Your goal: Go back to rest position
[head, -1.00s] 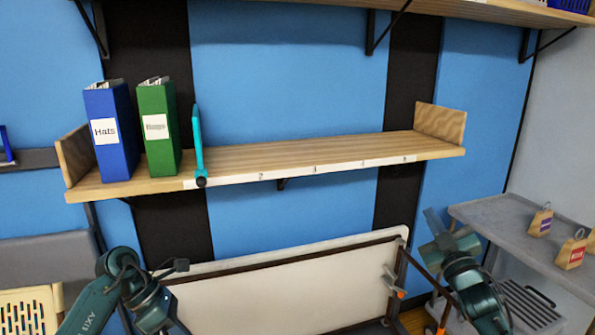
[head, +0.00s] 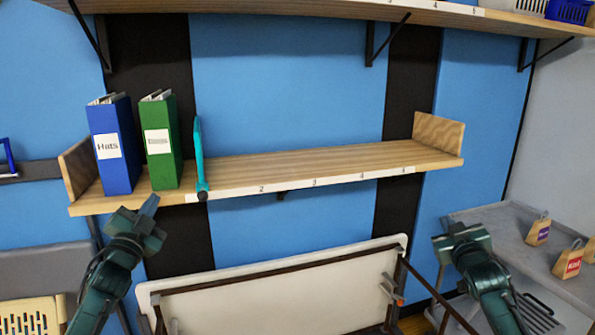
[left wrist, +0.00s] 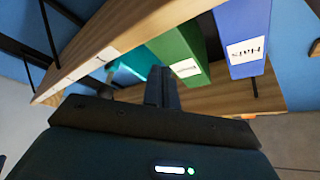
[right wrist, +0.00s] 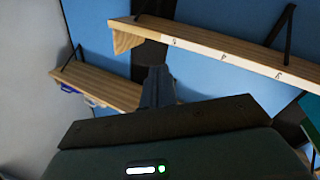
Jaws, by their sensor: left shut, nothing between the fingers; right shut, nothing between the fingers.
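My left gripper (head: 149,207) is shut and empty, raised just in front of and below the left end of the wooden shelf (head: 330,163). Its closed fingers (left wrist: 158,86) show in the left wrist view, with the shelf and binders beyond them. My right gripper (head: 458,232) is at the lower right, below the shelf's right end and apart from it. Its closed fingers (right wrist: 157,87) show in the right wrist view with nothing between them. A blue binder labelled Hats (head: 116,160) and a green binder (head: 162,155) stand upright on the shelf, beside a teal bookend (head: 200,155).
A folded white-topped table (head: 270,295) leans below the shelf. A grey cart (head: 500,222) with small paper bags (head: 537,232) stands at the right. A higher shelf (head: 330,12) runs above. The shelf right of the bookend is clear.

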